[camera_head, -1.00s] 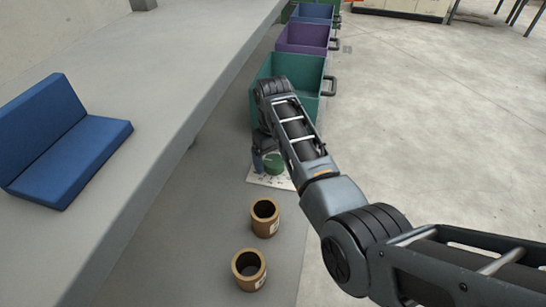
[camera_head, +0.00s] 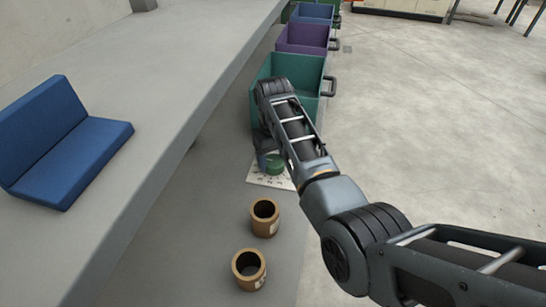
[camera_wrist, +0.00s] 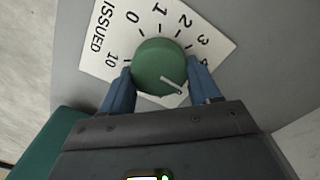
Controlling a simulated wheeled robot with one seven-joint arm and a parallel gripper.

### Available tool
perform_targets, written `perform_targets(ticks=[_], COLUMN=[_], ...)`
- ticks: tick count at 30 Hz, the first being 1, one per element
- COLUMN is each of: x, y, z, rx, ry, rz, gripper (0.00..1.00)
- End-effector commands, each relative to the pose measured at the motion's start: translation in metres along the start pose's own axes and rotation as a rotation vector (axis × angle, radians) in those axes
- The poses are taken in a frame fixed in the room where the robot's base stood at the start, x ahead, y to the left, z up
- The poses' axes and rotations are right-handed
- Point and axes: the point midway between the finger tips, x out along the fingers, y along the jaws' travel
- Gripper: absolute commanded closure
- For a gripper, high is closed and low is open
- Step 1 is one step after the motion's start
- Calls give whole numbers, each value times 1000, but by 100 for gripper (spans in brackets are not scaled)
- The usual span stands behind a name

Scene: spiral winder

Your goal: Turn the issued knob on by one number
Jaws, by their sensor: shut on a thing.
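The issued knob is a round green knob (camera_wrist: 157,56) on a white dial plate (camera_wrist: 100,33) marked ISSUED. In the wrist view the numbers 10, 0, 1, 2, 3 and part of a 4 show around it; the rest of the scale is hidden by my gripper. A pale pointer line on the knob slants to the lower right, toward the hidden part. My gripper (camera_wrist: 163,72) is shut on the knob, one blue finger on each side. In the head view the knob (camera_head: 275,164) and plate (camera_head: 262,181) show partly behind my arm.
Two brown cylindrical pots (camera_head: 265,217) (camera_head: 249,269) stand in front of the dial. A green bin (camera_head: 310,72) and a purple bin (camera_head: 302,38) stand behind it. A grey ledge with a blue folded pad (camera_head: 72,150) is at left. The floor at right is open.

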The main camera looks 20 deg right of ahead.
Motion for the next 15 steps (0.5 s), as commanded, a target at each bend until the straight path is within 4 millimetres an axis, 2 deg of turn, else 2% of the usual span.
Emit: perform_targets(ticks=[15], x=[-2], y=[2], z=[-1], rx=[330], ry=[2], rz=[-1], gripper=[69])
